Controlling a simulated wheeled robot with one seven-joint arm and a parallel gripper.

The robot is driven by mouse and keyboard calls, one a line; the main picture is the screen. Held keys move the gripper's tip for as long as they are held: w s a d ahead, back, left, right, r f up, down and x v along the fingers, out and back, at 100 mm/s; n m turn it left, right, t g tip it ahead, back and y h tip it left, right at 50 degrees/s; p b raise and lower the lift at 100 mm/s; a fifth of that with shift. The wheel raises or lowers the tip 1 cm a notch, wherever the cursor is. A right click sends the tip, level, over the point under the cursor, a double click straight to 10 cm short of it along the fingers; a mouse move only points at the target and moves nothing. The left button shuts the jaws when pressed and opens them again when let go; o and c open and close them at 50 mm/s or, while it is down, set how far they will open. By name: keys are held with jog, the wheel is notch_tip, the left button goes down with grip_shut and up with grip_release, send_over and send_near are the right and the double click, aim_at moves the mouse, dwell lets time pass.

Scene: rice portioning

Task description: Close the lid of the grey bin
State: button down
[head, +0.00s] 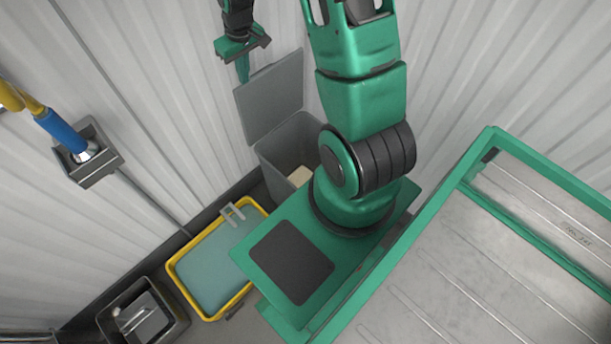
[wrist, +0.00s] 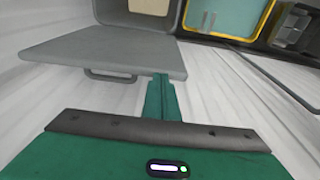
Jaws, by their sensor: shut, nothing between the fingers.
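The grey bin (head: 283,150) stands against the corrugated wall, partly hidden behind my arm. Its lid (head: 270,97) is open and stands up on its hinge side. In the wrist view the lid (wrist: 105,50) spans the upper left, with a dark handle (wrist: 112,75) on its edge. The bin's open inside, with something pale in it, shows beyond the lid. My gripper (head: 243,72) is above the bin by the lid's upper left edge. In the wrist view its closed fingers (wrist: 160,85) reach the lid's free edge near the right corner; I cannot tell whether they touch it. They hold nothing.
A yellow-rimmed tray (head: 181,279) with teal contents lies to the left of my base. A dark container (head: 176,318) is at the lower left. A wall holder (head: 88,172) carries a blue and yellow tool. A green-framed metal table (head: 440,275) stands at right.

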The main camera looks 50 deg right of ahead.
jog(key=shift+s+f, duration=0.3)
jog(key=shift+s, duration=0.65)
jog(key=shift+s+f, duration=0.1)
jog(key=shift+s, duration=1)
jog(key=shift+s+f, duration=0.1)
jog(key=shift+s, duration=0.75)
